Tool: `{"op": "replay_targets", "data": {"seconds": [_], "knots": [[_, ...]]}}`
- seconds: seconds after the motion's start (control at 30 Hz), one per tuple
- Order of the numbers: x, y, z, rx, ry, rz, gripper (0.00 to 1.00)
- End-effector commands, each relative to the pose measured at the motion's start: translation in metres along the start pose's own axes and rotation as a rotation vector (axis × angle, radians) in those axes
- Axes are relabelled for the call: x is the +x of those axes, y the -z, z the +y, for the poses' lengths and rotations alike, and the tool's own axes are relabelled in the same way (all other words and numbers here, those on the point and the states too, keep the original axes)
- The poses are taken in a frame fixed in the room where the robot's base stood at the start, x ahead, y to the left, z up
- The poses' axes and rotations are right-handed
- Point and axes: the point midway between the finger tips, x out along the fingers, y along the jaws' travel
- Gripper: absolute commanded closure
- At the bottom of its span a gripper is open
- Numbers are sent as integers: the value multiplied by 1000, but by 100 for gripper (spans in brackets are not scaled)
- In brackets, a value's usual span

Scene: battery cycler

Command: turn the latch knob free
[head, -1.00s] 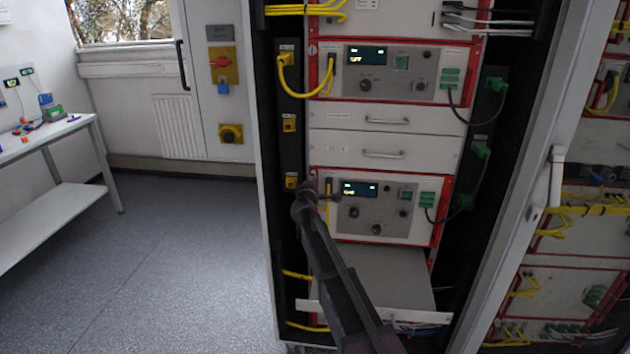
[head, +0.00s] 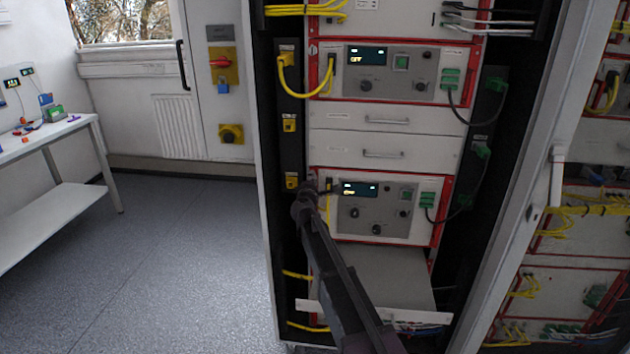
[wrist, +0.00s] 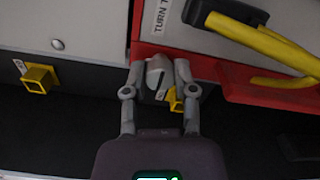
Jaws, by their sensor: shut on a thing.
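The latch knob (wrist: 157,74) is a small light-grey knob at the corner of a red-framed panel in the wrist view. My gripper (wrist: 158,68) has one finger on each side of it and is shut on it. A label beginning "TURN" (wrist: 162,16) is on the panel just above the knob. In the head view my gripper (head: 308,188) is at the left edge of the lower red-framed unit (head: 390,212). There it hides the knob, and how far the knob is turned cannot be told.
A yellow cable (wrist: 265,42) with a black plug (wrist: 225,14) is close to the right of my gripper. Yellow sockets (wrist: 38,78) sit on the dark side strip. The open rack door (head: 530,190) is to the right. A bench (head: 60,150) is far left, with clear floor before it.

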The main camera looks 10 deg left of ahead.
Motion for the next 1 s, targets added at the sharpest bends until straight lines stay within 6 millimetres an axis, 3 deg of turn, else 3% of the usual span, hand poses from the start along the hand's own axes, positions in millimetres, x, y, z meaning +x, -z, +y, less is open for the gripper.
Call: {"op": "replay_targets", "data": {"seconds": [0.03,0.13,0.67,1.0], "knots": [[1,1,1,-2,-1,3,58],[1,1,0,-1,-1,2,30],[-5,0,0,0,0,1,30],[-43,-1,0,0,0,0,30]]}}
